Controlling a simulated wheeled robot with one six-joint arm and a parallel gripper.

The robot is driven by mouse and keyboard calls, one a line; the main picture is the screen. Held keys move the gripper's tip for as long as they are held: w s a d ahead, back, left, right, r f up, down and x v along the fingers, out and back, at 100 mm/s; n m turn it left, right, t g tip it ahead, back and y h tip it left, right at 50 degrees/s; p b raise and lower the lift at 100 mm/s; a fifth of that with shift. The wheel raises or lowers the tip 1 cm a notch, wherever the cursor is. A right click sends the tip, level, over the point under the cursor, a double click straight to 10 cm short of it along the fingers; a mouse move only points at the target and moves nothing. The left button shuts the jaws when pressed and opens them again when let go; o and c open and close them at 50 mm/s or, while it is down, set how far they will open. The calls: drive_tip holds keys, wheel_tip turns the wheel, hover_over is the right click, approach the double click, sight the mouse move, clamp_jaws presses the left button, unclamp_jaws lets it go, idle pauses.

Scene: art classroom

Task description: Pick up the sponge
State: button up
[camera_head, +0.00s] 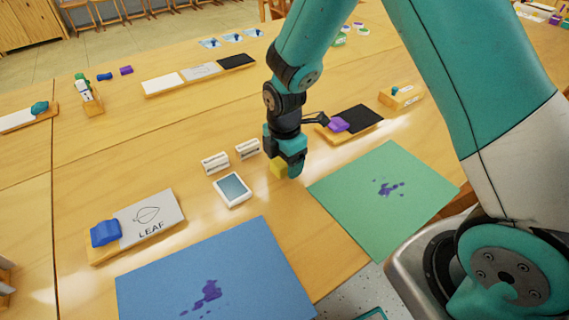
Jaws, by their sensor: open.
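A small yellow block (277,170), which looks like the sponge, sits on the wooden table just below and partly behind my gripper. My gripper (287,166) points down with its teal fingers right at the block. The fingers are open and hide the block's right part. I cannot tell whether they touch it or straddle it.
A blue sheet (150,283) and a green sheet (345,180), both with purple stains, lie near the front. Two small white blocks (215,163) and a framed card (232,190) are left of my gripper. A LEAF board (165,212) lies further left.

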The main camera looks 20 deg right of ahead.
drive_tip(key=shift+f, duration=0.3)
drive_tip(key=c, duration=1)
drive_tip(key=shift+r, duration=0.1)
wheel_tip(320, 180, up, 20)
drive_tip(key=p, duration=0.1)
drive_tip(key=shift+p, duration=0.3)
drive_tip(key=shift+o, duration=0.6)
drive_tip(key=shift+c, duration=0.2)
